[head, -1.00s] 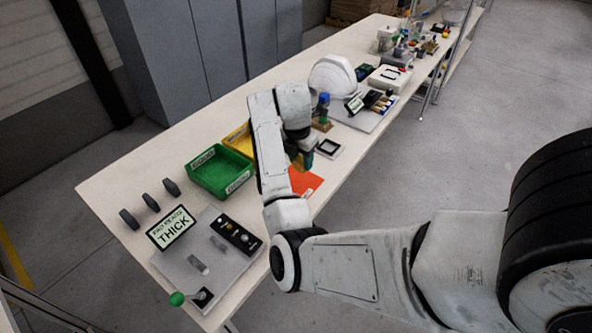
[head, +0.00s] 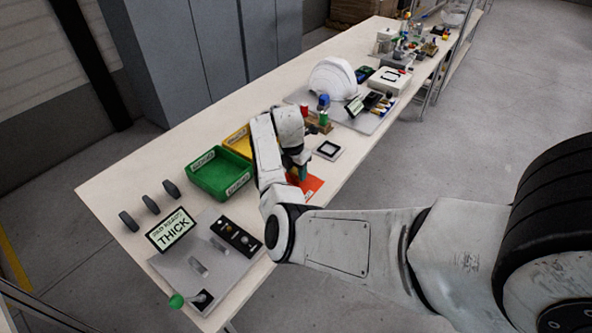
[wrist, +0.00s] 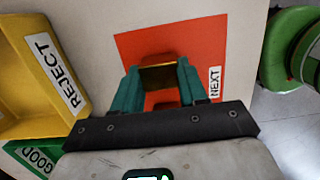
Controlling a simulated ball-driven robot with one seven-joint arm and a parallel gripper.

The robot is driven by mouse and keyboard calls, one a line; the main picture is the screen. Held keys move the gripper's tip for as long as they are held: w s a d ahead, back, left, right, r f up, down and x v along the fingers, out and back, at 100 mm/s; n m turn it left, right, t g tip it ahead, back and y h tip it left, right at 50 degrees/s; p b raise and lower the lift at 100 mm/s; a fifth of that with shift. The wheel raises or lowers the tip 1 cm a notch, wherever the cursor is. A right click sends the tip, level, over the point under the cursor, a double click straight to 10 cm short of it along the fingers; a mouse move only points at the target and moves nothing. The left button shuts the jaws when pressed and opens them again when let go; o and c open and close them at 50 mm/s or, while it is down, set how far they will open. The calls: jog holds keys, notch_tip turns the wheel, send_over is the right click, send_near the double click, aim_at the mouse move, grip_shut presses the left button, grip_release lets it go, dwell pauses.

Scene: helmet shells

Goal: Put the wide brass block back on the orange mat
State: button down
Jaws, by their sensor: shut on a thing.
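The wide brass block (wrist: 158,76) is between the teal fingers of my gripper (wrist: 158,86) in the wrist view. My gripper is shut on it. The block is over the orange mat (wrist: 135,45), which has a "NEXT" label (wrist: 214,84) at its right side. I cannot tell whether the block touches the mat. In the head view my gripper (head: 300,172) is low over the orange mat (head: 312,186), and my arm hides part of the mat.
A yellow "REJECT" bin (wrist: 40,60) and a green "GOOD" bin (head: 220,175) stand left of the mat. A dark-framed white pad (head: 328,150) lies beyond it. A grey panel with a "THICK" display (head: 171,229) is nearer. A round green thing (wrist: 292,50) shows at right.

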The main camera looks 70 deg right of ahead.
jog(key=shift+f, duration=0.1)
jog(key=c, duration=0.6)
grip_release()
